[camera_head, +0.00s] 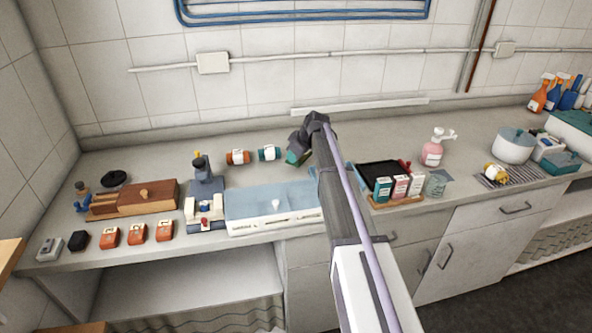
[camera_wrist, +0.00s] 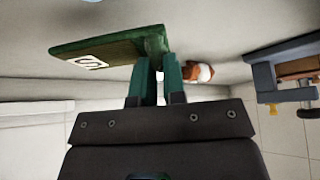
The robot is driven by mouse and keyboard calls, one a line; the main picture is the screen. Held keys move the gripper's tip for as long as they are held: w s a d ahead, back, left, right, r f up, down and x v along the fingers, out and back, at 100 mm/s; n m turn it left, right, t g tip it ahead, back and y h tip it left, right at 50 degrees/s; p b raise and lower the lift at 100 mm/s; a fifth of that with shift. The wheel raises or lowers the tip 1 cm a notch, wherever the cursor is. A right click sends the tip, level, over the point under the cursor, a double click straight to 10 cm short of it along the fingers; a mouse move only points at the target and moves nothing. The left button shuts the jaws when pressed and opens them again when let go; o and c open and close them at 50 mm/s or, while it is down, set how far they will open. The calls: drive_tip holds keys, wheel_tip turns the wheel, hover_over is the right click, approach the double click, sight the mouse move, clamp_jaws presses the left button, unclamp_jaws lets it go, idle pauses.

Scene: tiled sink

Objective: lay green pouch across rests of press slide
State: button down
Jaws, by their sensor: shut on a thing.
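My gripper (camera_wrist: 159,70) is shut on the green pouch (camera_wrist: 105,52), which has a white label and sticks out to the left of the teal fingertips in the wrist view. In the head view the gripper (camera_head: 299,145) holds the pouch (camera_head: 293,157) near the back of the counter, partly hidden by my arm. The press (camera_head: 206,178), a blue-grey upright with a yellow knob, stands to the left. Its slide (camera_head: 206,212), with pale rests and a red part, sits in front. The press also shows at right in the wrist view (camera_wrist: 265,80).
A translucent blue basin (camera_head: 240,205) lies right of the slide. A wooden box (camera_head: 148,196) and several small packets (camera_head: 137,233) are left. A black tray (camera_head: 383,174) is right of my arm.

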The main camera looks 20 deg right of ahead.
wheel_tip(320, 180, down, 4)
drive_tip(key=b, duration=0.3)
drive_tip(key=shift+r, duration=0.1)
drive_tip(key=shift+r+p, duration=0.35)
drive_tip(key=shift+f, duration=0.3)
drive_tip(key=c, duration=1.2)
unclamp_jaws()
drive_tip(key=shift+r, duration=0.1)
